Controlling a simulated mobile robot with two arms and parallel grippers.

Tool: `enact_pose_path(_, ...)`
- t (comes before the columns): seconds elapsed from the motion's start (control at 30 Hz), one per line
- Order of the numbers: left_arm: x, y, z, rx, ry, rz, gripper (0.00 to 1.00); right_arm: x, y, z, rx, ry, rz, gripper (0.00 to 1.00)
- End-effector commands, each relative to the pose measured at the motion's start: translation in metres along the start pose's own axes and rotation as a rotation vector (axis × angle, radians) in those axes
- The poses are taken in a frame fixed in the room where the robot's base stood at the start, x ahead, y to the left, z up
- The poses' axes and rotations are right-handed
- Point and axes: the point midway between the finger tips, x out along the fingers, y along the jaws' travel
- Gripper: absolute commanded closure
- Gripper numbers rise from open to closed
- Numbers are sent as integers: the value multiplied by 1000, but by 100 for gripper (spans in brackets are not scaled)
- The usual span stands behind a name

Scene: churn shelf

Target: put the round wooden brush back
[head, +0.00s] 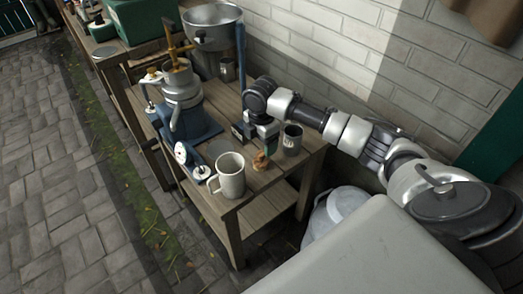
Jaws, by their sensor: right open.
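A small orange-brown object (261,161), which looks like the round wooden brush, stands on the wooden table (262,183) near its right end. It is too small to make out bristles. My right gripper (262,143) reaches in from the right and is open, pointing down just behind and above the brown object. The fingers overlap it in the picture, and I cannot tell whether they touch it. My left gripper is not in view.
A pale mug (230,176) stands left of the brush, and a grey metal cup (292,140) stands close on its right. A blue-based metal machine (185,110) and a big metal bowl (212,28) stand farther back. A brick wall (340,50) runs behind the table.

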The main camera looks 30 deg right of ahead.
Motion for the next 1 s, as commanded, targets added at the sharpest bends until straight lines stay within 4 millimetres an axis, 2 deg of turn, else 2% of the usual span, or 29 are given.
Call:
enact_pose_path(0.03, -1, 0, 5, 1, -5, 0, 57, -12, 1, 0, -1, 0, 4, 23)
enact_pose_path(0.1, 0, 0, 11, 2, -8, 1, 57, -23, 0, 0, -1, 0, 2, 23)
enact_pose_path(0.3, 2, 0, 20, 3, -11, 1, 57, -40, 0, 0, 0, 0, 1, 23)
enact_pose_path(1.0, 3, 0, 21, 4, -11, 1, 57, -41, 0, 0, 0, 0, -1, 23)
